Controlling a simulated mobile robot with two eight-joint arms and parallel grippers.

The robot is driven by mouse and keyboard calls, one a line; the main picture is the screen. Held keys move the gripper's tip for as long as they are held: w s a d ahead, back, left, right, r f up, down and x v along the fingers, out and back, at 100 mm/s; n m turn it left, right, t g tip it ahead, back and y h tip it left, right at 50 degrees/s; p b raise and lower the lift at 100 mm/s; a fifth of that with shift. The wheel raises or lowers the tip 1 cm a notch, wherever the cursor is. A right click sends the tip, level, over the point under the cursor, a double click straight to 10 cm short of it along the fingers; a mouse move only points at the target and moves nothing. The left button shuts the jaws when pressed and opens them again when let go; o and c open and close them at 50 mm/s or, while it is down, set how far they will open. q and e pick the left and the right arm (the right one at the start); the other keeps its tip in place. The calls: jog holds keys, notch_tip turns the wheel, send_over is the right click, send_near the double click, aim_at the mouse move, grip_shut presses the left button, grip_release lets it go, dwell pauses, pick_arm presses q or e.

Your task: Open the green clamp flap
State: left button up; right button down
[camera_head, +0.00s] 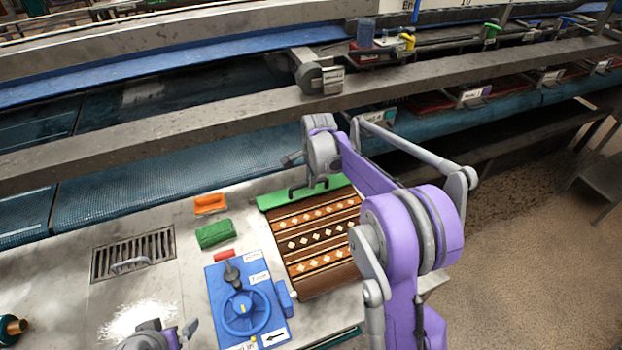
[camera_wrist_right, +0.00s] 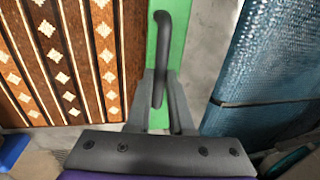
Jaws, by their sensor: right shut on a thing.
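The green clamp flap (camera_head: 272,199) lies along the top edge of the brown patterned rug (camera_head: 318,240) on the metal table. It has a black handle, which shows upright in the right wrist view (camera_wrist_right: 160,50). My right gripper (camera_wrist_right: 165,100) is shut on the handle, with the green flap (camera_wrist_right: 185,25) behind it. In the head view my right arm reaches down over the rug's right side and covers part of the flap and rug. My left gripper (camera_head: 180,335) shows only partly at the bottom edge, and its jaws are not clear.
A blue control box (camera_head: 246,300) with a wheel and lever stands left of the rug. A green sponge (camera_head: 215,234), an orange item (camera_head: 210,204) and a metal drain grate (camera_head: 133,253) lie further left. A blue conveyor (camera_head: 170,185) and a metal beam (camera_head: 200,122) run behind.

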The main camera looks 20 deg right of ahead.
jog(key=shift+w+r, duration=0.1)
dwell(0.4)
jog(key=shift+w+r+g+p, duration=0.3)
jog(key=shift+w+r+g, duration=0.3)
jog(key=shift+g, duration=0.4)
jog(key=shift+w+r+g+p, duration=0.15)
jog(key=shift+w+g+p, duration=0.2)
jog(key=shift+w+g, duration=0.9)
jog(key=shift+g, duration=0.15)
pick_arm(q)
jog(key=shift+w+r, duration=0.65)
jog(key=shift+r, duration=0.35)
pick_arm(e)
jog(key=shift+g, duration=0.4)
jog(key=c, duration=0.8)
grip_release()
